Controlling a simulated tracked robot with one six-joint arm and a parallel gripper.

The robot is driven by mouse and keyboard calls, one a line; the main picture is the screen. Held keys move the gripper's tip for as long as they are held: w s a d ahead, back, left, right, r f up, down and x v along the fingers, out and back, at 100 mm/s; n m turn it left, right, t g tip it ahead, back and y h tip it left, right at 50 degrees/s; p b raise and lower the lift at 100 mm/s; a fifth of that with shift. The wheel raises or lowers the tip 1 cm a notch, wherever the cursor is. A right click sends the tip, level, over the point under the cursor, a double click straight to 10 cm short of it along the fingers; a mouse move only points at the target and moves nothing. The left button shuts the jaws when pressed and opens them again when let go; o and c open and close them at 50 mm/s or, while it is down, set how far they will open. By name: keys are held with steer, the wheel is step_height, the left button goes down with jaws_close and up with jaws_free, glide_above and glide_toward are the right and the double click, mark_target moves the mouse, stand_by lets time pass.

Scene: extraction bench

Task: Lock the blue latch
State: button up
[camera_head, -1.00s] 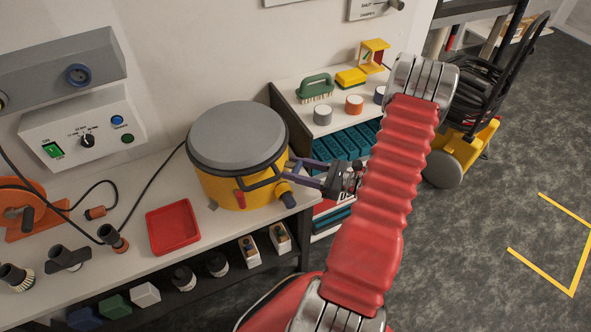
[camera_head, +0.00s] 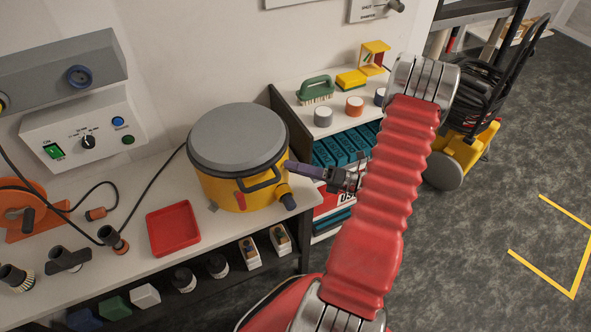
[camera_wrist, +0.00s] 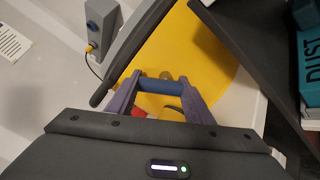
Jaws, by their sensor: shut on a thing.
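A yellow drum (camera_head: 230,190) with a grey lid (camera_head: 237,136) stands on the bench. In the wrist view, the blue latch (camera_wrist: 160,87) shows as a short blue bar beside the yellow drum wall (camera_wrist: 192,50). My gripper (camera_wrist: 161,80) has its two purple fingers at either end of this bar, shut on it. In the head view, my gripper (camera_head: 291,167) reaches the right side of the drum, just below the lid, with its fingers nearly in line. The latch is hidden there. A dark curved lid edge (camera_wrist: 130,50) lies left of the fingers.
A red tray (camera_head: 173,229) lies left of the drum. A black-and-yellow spout (camera_head: 286,197) juts out below my gripper. A shelf (camera_head: 290,92) with pucks and a green brush (camera_head: 315,88) stands behind. Open floor lies to the right.

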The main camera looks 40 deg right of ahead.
steer(key=m, duration=0.3)
steer(key=d+m, duration=0.1)
steer(key=m, duration=0.2)
steer(key=shift+w, duration=0.15)
steer(key=shift+m, duration=0.3)
steer(key=o, duration=1)
steer(key=shift+a, duration=0.15)
steer(key=shift+o, duration=0.2)
steer(key=v, duration=1.4)
steer(key=shift+a, duration=0.1)
